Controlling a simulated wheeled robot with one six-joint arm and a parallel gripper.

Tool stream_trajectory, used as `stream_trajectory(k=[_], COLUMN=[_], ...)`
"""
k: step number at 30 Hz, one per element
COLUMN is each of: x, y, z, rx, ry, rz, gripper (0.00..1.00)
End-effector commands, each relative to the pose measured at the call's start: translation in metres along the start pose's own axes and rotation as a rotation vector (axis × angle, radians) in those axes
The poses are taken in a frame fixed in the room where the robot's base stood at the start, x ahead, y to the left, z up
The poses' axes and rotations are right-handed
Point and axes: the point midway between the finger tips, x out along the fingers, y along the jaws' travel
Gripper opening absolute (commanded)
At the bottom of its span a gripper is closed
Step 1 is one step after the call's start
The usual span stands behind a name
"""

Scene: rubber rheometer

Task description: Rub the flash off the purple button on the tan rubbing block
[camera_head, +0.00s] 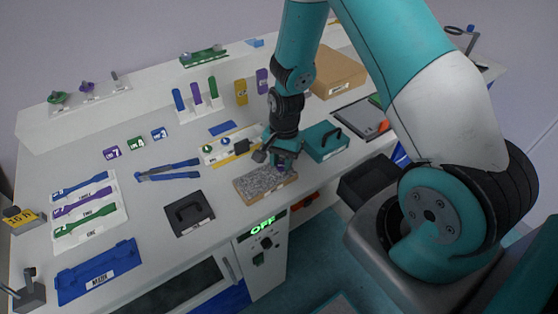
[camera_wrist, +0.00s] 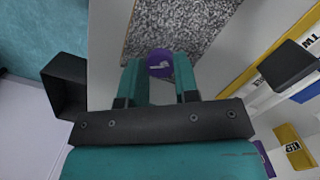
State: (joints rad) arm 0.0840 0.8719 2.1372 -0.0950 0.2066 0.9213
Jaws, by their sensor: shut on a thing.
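The tan rubbing block (camera_head: 252,194) lies near the front edge of the bench and has a grey speckled top. In the wrist view, the block (camera_wrist: 190,22) fills the upper middle, with a tan edge. The purple button (camera_wrist: 160,62) is round with a white mark and sits between my teal fingertips, at the block's near edge. My gripper (camera_wrist: 161,72) is shut on the button. In the head view, my gripper (camera_head: 284,160) is over the block's right end, and the button is hardly visible there. I cannot tell whether the button touches the block.
A teal case (camera_head: 325,142) with a black handle stands close to the right of my gripper. A dark grey handled plate (camera_head: 189,213) lies to the left. Blue-handled pliers (camera_head: 168,170) and a white tray (camera_head: 228,147) lie behind. Bench space between the pliers and block is clear.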

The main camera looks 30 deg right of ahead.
Motion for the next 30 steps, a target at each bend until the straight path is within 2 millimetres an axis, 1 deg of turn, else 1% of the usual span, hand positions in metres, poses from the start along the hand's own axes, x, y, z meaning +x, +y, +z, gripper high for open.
stream_trajectory(k=[9,17,25,30], x=[0.005,0.007,0.008,0.008], y=[-0.015,-0.021,-0.034,-0.038], z=[0.023,0.032,0.052,0.059], rx=[-0.004,-0.004,-0.005,-0.002], ry=[-0.001,-0.003,-0.004,-0.002], rz=[0.0,0.0,0.0,0.0], gripper=[0.07,0.07,0.07,0.07])
